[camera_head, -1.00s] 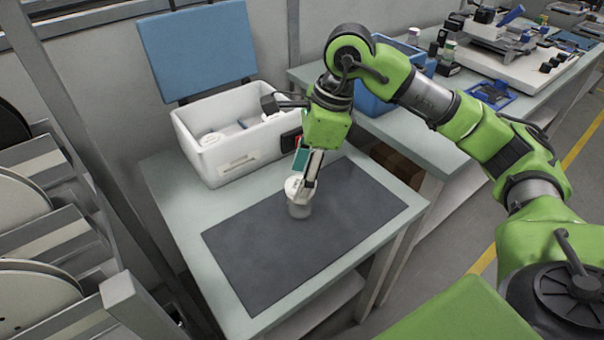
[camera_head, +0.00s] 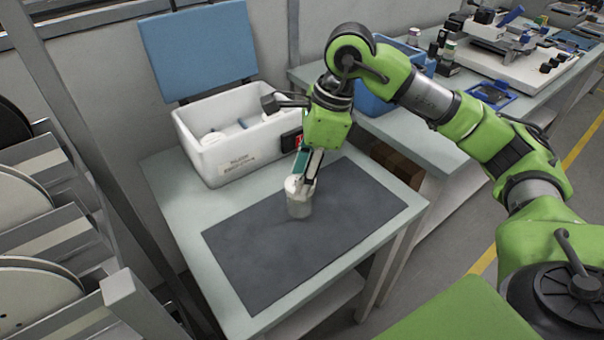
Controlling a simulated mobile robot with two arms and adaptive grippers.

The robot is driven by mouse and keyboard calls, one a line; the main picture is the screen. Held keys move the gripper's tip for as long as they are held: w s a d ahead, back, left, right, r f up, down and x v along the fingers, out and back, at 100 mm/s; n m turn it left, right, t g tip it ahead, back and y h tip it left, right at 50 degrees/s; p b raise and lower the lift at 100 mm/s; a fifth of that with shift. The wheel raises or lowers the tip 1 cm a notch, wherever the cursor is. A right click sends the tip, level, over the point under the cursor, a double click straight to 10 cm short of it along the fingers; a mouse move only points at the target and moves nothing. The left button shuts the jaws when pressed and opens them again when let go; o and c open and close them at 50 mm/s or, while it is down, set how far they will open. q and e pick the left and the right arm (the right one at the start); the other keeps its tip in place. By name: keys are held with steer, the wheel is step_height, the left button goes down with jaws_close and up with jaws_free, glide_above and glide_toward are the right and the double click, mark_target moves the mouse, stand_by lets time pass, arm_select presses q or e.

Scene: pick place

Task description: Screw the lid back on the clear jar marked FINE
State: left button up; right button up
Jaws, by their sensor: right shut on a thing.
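The clear jar (camera_head: 299,209) stands upright on the dark mat (camera_head: 260,250). A white lid (camera_head: 292,184) sits at the jar's mouth; whether it is seated on the thread I cannot tell. My right gripper (camera_head: 299,184) comes down from above and is shut on the lid, its fingers partly hiding it. The marking on the jar is too small to read. My left gripper is not in view.
A white bin (camera_head: 205,165) with several items inside stands behind the mat. A blue crate (camera_head: 373,100) is on the table at the back right. The mat around the jar is clear. Reel racks stand at the left.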

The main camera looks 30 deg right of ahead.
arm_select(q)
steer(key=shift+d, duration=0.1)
arm_select(e)
steer(key=m, duration=0.3)
steer(key=shift+t, duration=0.3)
steer(key=shift+m+h, duration=0.3)
steer(key=shift+m, duration=0.3)
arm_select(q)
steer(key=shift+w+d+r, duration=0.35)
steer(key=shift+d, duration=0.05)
arm_select(e)
steer(key=m, duration=0.3)
steer(key=m+t+h, duration=0.1)
steer(key=m, duration=0.2)
steer(key=shift+s+a+f+m+h, duration=0.1)
steer(key=shift+m+h, duration=0.2)
steer(key=shift+m, duration=0.1)
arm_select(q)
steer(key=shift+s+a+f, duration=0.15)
